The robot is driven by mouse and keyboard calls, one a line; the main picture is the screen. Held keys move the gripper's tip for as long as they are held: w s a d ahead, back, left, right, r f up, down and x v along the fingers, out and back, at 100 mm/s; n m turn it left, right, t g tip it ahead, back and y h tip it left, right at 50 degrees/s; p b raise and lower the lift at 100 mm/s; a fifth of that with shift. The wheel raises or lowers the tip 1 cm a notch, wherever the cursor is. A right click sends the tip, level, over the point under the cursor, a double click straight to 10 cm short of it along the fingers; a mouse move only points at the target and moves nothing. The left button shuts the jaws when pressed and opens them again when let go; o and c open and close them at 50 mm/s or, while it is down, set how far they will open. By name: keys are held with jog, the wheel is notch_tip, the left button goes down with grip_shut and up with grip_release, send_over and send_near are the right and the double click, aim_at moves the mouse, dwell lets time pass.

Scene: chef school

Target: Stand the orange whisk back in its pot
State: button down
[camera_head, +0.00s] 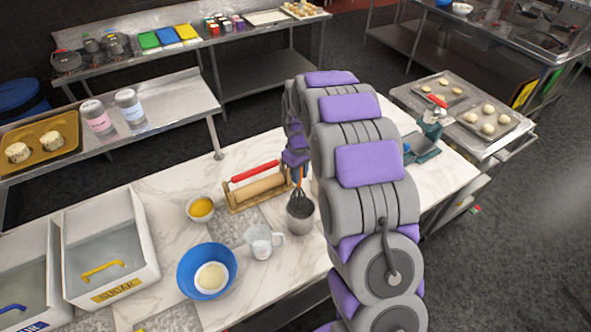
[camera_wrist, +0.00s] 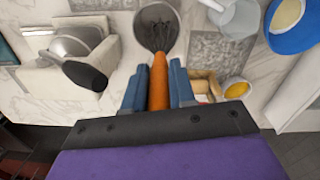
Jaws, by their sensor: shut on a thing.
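The orange whisk has an orange handle (camera_wrist: 158,84) and dark wires (camera_wrist: 157,38). My gripper (camera_wrist: 158,92) is shut on the handle, with one blue finger on each side. In the head view my gripper (camera_head: 297,170) is above the pot, partly hidden by my arm. The whisk (camera_head: 298,196) hangs roughly upright, wires down. The grey metal pot (camera_head: 301,222) stands on the marble counter, and its rim also shows in the wrist view (camera_wrist: 141,18). The wires are over the pot's mouth and appear to dip into it; I cannot tell how deep.
A clear measuring jug (camera_head: 262,244) stands just left of the pot. The rolling pin rack (camera_head: 235,206) is behind it to the left. A small bowl (camera_head: 199,218) and a blue bowl (camera_head: 190,284) stand farther left. A teal appliance (camera_head: 425,154) is on the right.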

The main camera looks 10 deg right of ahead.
aim_at(301, 182)
jog(key=shift+d+f, duration=0.7)
jog(key=shift+d, duration=0.2)
jog(key=shift+d+f+b, duration=0.25)
jog(key=shift+f+b, duration=0.1)
jog(key=shift+f, duration=0.25)
jog(key=shift+a+f, duration=0.45)
jog(key=shift+a, duration=0.2)
jog(key=shift+a+f, duration=0.4)
jog(key=shift+a, duration=0.2)
jog(key=shift+d, duration=0.75)
jog(key=c, duration=1.2)
grip_release()
jog(key=shift+d, duration=0.35)
jog(key=shift+c, duration=0.2)
jog(key=shift+o, duration=2)
jog(key=shift+a, duration=0.95)
jog(key=shift+d+r+b, duration=0.2)
jog(key=shift+r+b, duration=0.1)
jog(key=r, duration=0.5)
jog(key=r+b, duration=0.1)
jog(key=r, duration=0.4)
jog(key=a+r, duration=0.1)
jog(key=r, duration=0.4)
jog(key=shift+r, duration=0.3)
jog(key=shift+w+d+r, duration=0.1)
jog(key=shift+d+r, duration=0.35)
jog(key=shift+r, duration=0.05)
